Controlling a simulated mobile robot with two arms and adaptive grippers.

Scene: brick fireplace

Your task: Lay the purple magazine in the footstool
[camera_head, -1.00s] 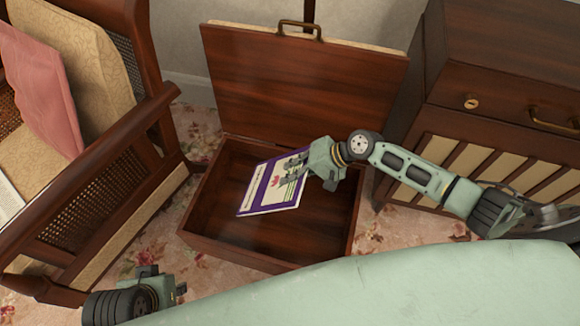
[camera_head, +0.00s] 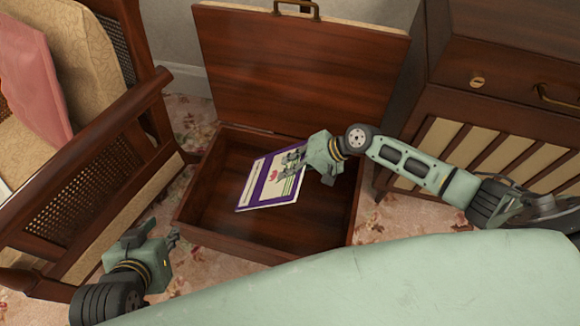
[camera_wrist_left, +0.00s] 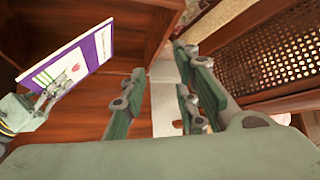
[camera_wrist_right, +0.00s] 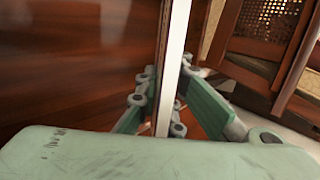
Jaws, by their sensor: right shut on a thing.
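The purple magazine (camera_head: 268,180) has a purple border and a white cover. It is held tilted over the open footstool (camera_head: 195,222), a dark wooden box whose lid (camera_head: 297,75) stands up at the back. My right gripper (camera_head: 292,170) is shut on the magazine's right edge. In the right wrist view the magazine (camera_wrist_right: 177,55) shows edge-on between the fingers. It also shows in the left wrist view (camera_wrist_left: 92,52). My left gripper (camera_head: 172,238) is at the box's front left, outside it. In the left wrist view its fingers (camera_wrist_left: 165,95) are apart with nothing gripped between them.
A cane-sided armchair (camera_head: 120,130) with a pink cushion (camera_head: 32,80) stands close on the left. A dark cabinet (camera_head: 500,90) with slatted panels stands on the right. Floral carpet (camera_head: 395,215) shows around the footstool.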

